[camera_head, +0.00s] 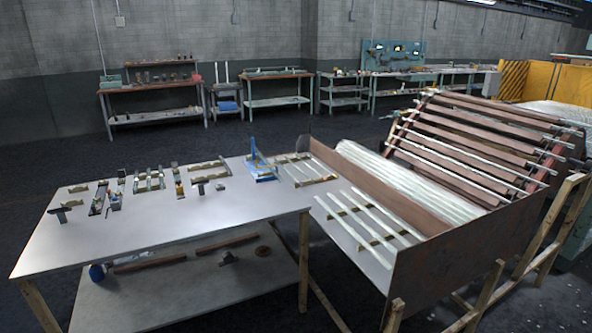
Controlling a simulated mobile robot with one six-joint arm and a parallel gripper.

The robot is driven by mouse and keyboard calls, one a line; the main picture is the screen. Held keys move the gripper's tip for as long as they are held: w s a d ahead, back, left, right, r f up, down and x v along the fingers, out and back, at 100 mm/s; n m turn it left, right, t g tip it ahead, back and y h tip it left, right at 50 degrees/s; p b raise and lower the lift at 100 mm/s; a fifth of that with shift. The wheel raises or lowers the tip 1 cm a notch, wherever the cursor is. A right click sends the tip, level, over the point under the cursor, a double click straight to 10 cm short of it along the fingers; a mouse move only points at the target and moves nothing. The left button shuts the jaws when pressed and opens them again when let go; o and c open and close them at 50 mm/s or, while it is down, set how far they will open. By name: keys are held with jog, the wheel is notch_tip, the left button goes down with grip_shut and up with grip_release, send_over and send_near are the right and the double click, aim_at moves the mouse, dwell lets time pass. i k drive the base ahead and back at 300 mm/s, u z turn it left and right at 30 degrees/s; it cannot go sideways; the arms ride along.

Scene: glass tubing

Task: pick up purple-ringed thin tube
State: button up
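I cannot make out a purple ring on any tube at this size. Several thin pale tubes (375,215) lie side by side on low supports at the right end of the metal table. A dense bundle of long glass tubes (410,186) lies in a brown trough. Single tubes (450,152) rest across a slanted brown rack on the right. My gripper is not in view.
The metal table (180,235) is bare along its front. A brown panel (480,250) walls off the right side. Workbenches (270,88) line the far wall, with open floor between.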

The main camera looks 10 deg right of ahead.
aim_at(287, 171)
jog(key=z, duration=0.1)
jog(key=i, duration=1.4)
jog(key=u, duration=0.2)
